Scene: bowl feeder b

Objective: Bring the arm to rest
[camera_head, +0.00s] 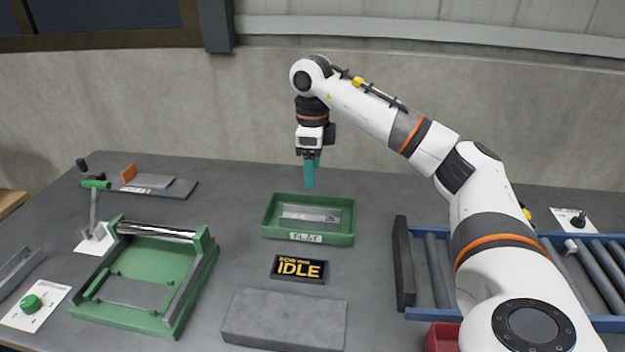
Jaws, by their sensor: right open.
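My right arm (420,140) reaches in from the right, bends over at the top and points its gripper straight down. My right gripper (311,181) has teal fingers and hangs above the back edge of a green tray. I see nothing held in it, and it is clear of the tray. The green tray (340,235) is labelled FLAT and holds a flat grey metal piece (311,214). My left gripper does not show.
A sign (299,269) reading IDLE and a grey block (284,319) lie in front of the tray. A green frame with a roller (142,290) stands left. A blue roller conveyor (430,313) and a red bin (442,337) are right. A lever (95,205) stands back left.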

